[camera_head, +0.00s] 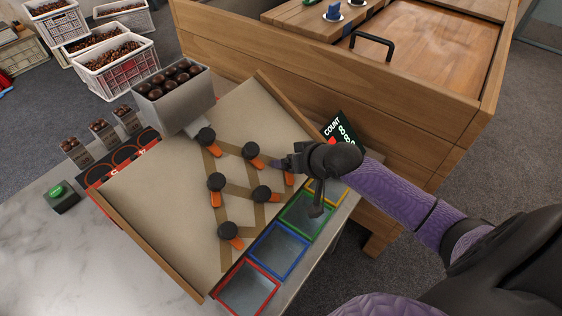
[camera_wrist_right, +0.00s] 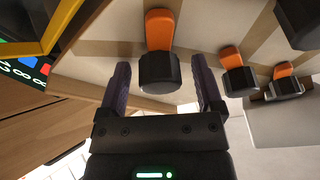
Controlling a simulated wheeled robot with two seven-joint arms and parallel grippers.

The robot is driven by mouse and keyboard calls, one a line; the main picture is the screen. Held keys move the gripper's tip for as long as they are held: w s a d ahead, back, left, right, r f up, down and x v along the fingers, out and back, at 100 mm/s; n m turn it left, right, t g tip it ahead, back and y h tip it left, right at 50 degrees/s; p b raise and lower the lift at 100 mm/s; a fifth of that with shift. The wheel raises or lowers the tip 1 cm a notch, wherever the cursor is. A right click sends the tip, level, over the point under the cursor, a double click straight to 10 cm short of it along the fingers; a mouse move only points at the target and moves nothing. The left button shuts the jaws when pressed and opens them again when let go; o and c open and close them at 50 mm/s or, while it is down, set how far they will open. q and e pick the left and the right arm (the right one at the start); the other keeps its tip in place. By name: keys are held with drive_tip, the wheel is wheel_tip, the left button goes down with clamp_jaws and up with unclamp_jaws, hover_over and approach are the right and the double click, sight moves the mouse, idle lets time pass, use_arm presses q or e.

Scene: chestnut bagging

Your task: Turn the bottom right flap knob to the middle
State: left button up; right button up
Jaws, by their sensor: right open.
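The sloping beige board (camera_head: 150,195) carries several black knobs with orange flaps. In the right wrist view this black knob (camera_wrist_right: 159,73) sits between the two open fingers of my right gripper (camera_wrist_right: 163,85), nearer the left one. A gap shows on both sides, and its orange flap (camera_wrist_right: 159,30) points up in the picture. My left gripper is not in view.
Neighbouring knobs (camera_head: 262,193) and (camera_wrist_right: 238,78) stand close by. Red, blue (camera_head: 278,250), green and yellow (camera_head: 328,192) framed trays line the board's lower edge. A metal hopper of chestnuts (camera_head: 176,98) stands at the top. The count display (camera_head: 341,131) is beside the board.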

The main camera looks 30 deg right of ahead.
drive_tip(key=shift+r, duration=0.15)
drive_tip(key=shift+s+r, duration=0.1)
drive_tip(key=shift+s, duration=0.1)
clamp_jaws()
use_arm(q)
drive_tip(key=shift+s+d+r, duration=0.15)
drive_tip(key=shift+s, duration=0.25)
